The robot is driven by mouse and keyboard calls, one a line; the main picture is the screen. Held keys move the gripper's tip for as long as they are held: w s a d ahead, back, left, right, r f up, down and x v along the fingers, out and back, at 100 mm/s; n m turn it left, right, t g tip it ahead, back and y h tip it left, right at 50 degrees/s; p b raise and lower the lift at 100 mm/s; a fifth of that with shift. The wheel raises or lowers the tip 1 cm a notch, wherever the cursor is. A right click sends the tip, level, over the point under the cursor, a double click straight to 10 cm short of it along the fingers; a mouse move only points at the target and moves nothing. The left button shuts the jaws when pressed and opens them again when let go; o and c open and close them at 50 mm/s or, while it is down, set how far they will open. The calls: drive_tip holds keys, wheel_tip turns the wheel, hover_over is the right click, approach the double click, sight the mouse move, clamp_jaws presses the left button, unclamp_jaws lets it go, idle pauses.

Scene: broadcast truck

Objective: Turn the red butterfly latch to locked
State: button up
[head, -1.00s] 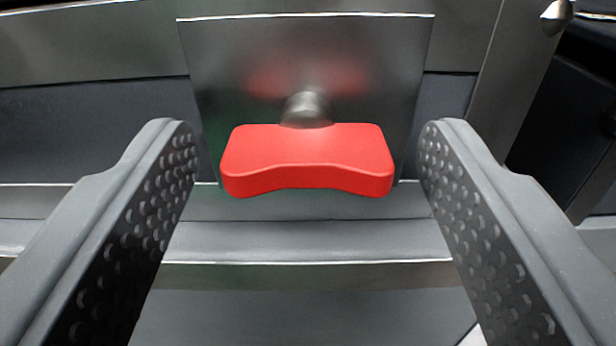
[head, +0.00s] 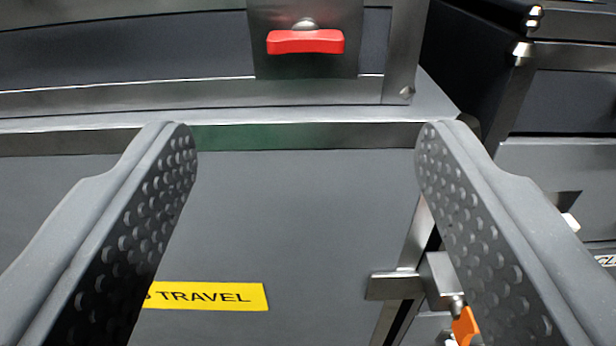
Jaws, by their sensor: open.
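The red butterfly latch (head: 306,42) is a wide red handle on a short metal stem, mounted on a dark metal plate (head: 347,22) at the top centre of the view. Its long side lies level in the picture. My gripper (head: 305,140) is open, with a grey, studded finger on each side. The fingers are empty and apart from the latch, which shows small and farther off, above the space between the fingertips. Nothing covers the latch.
Below the latch is a grey panel with a yellow label (head: 215,296) reading "TRAVEL", partly hidden by my left finger. A metal bracket (head: 396,286) and an orange piece (head: 465,326) are near my right finger. Dark cases (head: 570,100) stand at right.

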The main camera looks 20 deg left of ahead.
drive_tip(key=v, duration=0.3)
drive_tip(key=shift+w, duration=0.1)
idle(0.3)
drive_tip(key=w+d+r+h, duration=0.1)
drive_tip(key=w+r+h, duration=0.1)
drive_tip(key=r, duration=0.8)
drive_tip(key=w+d+r+h, duration=0.1)
drive_tip(key=w+d+r, duration=0.15)
drive_tip(key=r, duration=0.65)
drive_tip(key=s+r+m+h, duration=0.1)
drive_tip(key=s+r+h, duration=0.25)
drive_tip(key=r, duration=1.45)
drive_tip(key=s+a+r+m+g, duration=0.1)
drive_tip(key=s+a+r, duration=0.2)
drive_tip(key=s+r, duration=0.9)
drive_tip(key=s+a+r+m, duration=0.1)
drive_tip(key=s+a+r, duration=0.3)
drive_tip(key=s+r, duration=0.8)
drive_tip(key=s+y, duration=0.1)
drive_tip(key=s, duration=0.1)
drive_tip(key=shift+s+a+r+g, duration=0.2)
drive_tip(key=shift+s+r+g, duration=0.15)
drive_tip(key=shift+g, duration=0.05)
